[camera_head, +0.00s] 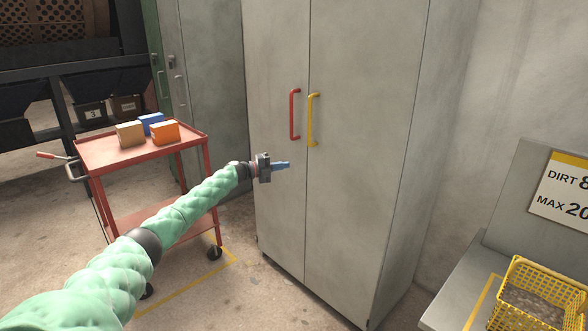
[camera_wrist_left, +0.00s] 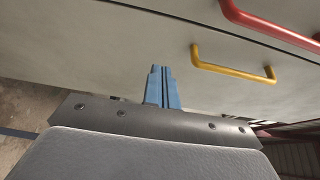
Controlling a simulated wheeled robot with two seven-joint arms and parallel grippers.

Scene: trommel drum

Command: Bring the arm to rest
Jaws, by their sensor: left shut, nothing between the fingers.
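My left arm reaches in from the lower left of the head view, in a green padded sleeve. Its gripper (camera_head: 287,165) has blue fingers, shut and empty, in front of the grey cabinet (camera_head: 365,170) and below its handles. In the left wrist view the blue fingers (camera_wrist_left: 160,72) are together with nothing between them, pointing at the cabinet front. The red handle (camera_head: 294,114) and the yellow handle (camera_head: 312,120) are apart from the fingers. Both cabinet doors look closed. My right gripper is not in view.
A red cart (camera_head: 92,153) stands left of the cabinet, carrying a tan box (camera_head: 130,134), a blue box (camera_head: 151,122) and an orange box (camera_head: 165,132). At the lower right, a yellow basket (camera_head: 517,270) sits on a grey bench (camera_head: 452,290). Open floor lies between cart and cabinet.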

